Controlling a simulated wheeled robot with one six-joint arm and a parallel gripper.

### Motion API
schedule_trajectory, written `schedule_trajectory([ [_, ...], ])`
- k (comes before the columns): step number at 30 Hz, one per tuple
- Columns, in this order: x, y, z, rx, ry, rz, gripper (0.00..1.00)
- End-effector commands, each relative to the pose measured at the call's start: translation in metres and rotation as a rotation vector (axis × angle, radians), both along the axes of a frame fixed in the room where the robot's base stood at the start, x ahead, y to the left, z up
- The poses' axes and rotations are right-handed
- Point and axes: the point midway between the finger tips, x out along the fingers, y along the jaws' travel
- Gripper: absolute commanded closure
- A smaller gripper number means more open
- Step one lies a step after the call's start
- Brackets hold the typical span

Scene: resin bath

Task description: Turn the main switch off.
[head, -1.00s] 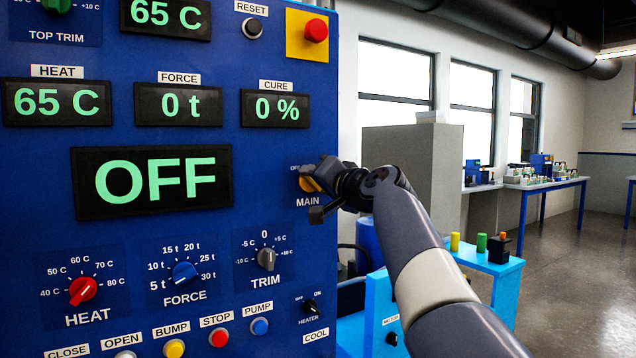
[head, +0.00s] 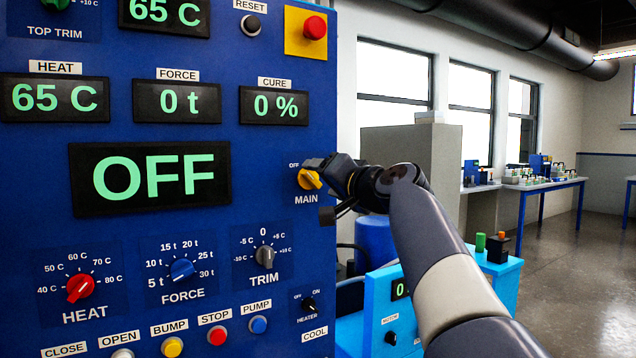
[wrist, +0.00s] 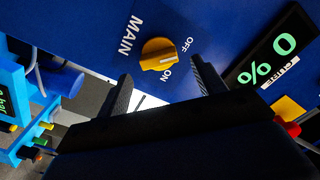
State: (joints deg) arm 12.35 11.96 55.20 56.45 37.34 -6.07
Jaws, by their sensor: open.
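The main switch (head: 309,179) is a yellow rotary knob on the blue panel, above the MAIN label, with a small OFF label at its upper left. Its bar slants from upper left to lower right. The large display (head: 150,177) reads OFF. My gripper (head: 326,190) is just right of the knob, its fingers apart. In the wrist view the knob (wrist: 158,54) shows whole between the spread fingers of my gripper (wrist: 161,68), apparently touched by neither. Its pale pointer mark faces right, on the side of the OFF and ON labels; the exact angle is hard to tell.
Below are the heat (head: 80,288), force (head: 182,270) and trim (head: 264,256) knobs and a row of push buttons. A red button on a yellow plate (head: 315,28) is above the switch. A light-blue unit (head: 395,325) stands at right below my arm.

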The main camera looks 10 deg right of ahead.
Motion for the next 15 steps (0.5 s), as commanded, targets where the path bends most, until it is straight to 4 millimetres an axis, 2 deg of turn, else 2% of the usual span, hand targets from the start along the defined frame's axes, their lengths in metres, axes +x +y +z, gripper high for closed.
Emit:
schedule_trajectory([
  [1,-0.011,-0.005,-0.001,0.000,-0.003,-0.004,0.35],
  [7,-0.046,-0.015,-0.001,-0.001,-0.003,-0.004,0.35],
  [15,-0.067,-0.022,-0.001,0.000,0.001,-0.001,0.35],
])
